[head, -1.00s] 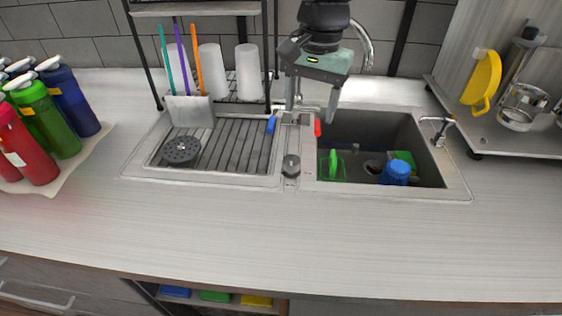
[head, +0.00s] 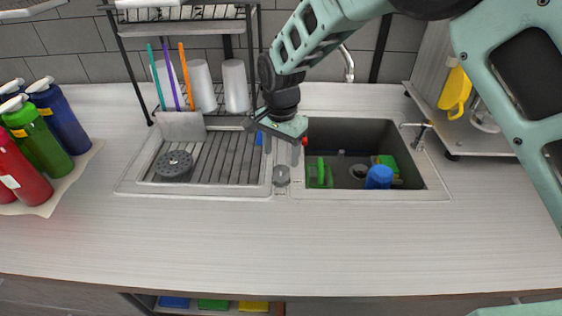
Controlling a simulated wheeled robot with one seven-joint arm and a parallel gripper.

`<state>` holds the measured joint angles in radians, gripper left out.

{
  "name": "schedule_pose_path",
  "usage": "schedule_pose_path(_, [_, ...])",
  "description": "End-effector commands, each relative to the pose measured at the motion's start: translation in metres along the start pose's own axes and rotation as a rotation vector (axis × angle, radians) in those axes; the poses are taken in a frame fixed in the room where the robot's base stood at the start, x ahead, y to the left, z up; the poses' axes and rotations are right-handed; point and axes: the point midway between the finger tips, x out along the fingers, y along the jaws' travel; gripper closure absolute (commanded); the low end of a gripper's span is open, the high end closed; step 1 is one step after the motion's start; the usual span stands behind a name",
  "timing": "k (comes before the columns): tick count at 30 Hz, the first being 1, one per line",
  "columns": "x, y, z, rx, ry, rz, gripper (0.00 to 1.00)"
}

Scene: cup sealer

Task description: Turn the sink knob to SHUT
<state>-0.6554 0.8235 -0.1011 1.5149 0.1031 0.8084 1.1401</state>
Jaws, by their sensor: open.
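The sink knob (head: 281,177) is a small grey round knob on the strip between the drainboard and the basin, near the sink's front edge. Its marking is too small to read. My gripper (head: 282,152) points down just behind and above the knob. Its two fingers are apart with nothing seen between them. I cannot tell whether they touch the knob. The sink (head: 437,190) is set in the counter. A blue tap handle (head: 258,138) and a red one (head: 305,141) show beside my fingers; the tap base is mostly hidden.
The drainboard (head: 218,185) lies left of the knob, with a dark round strainer (head: 173,165) on it. A rack (head: 122,70) with white cups stands behind. The basin holds a blue cup (head: 379,177) and sponges. Bottles (head: 62,120) stand far left. The front counter is clear.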

Motion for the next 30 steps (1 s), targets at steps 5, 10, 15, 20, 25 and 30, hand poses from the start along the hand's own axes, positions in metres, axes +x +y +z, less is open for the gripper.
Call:
schedule_pose_path(5, [0.030, 0.001, 0.000, 0.000, -0.001, 0.003, 0.37])
schedule_pose_path(10, [0.048, 0.000, 0.000, 0.000, -0.001, 0.002, 0.37])
schedule_pose_path(15, [0.055, 0.000, 0.000, -0.001, 0.000, -0.001, 0.37])
schedule_pose_path(20, [0.055, 0.000, 0.000, -0.001, 0.000, -0.001, 0.37])
schedule_pose_path(25, [0.055, 0.000, 0.000, -0.001, 0.000, 0.000, 0.68])
schedule_pose_path(30, [0.055, 0.000, 0.000, -0.001, 0.000, 0.000, 0.82])
